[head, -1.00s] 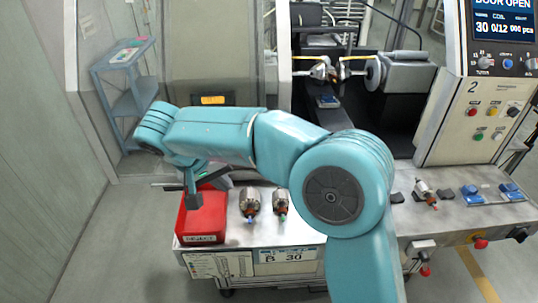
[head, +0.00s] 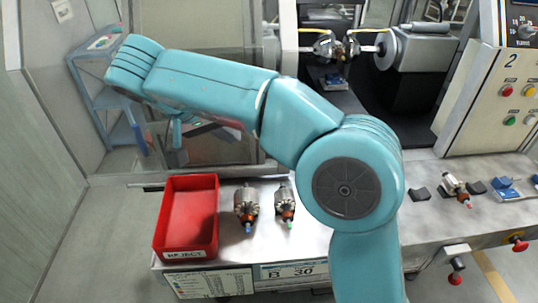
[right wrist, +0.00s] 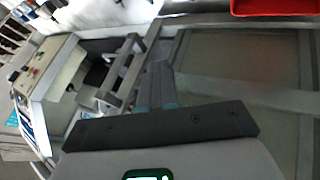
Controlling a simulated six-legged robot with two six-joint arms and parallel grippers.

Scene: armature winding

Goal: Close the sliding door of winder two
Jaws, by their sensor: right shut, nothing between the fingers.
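The sliding door of winder two is a clear grey panel (head: 215,25) left of the machine's opening. The opening (head: 345,95) is uncovered, with a winding head and armature (head: 335,47) inside. A glassy panel (right wrist: 240,75) also fills the right of the right wrist view. My right gripper (head: 178,132) is mostly hidden under my forearm, in front of the panel. Its shut, empty fingers show in the right wrist view (right wrist: 157,80). A metal bar frame (right wrist: 122,75) lies left of them; I cannot tell if they touch it. My left gripper is out of view.
A red reject bin (head: 190,215) and two armatures (head: 246,207) stand on the bench (head: 280,245) below my forearm. A blue shelf cart (head: 105,90) stands at the left. The control panel (head: 515,95), marked 2, is at the right.

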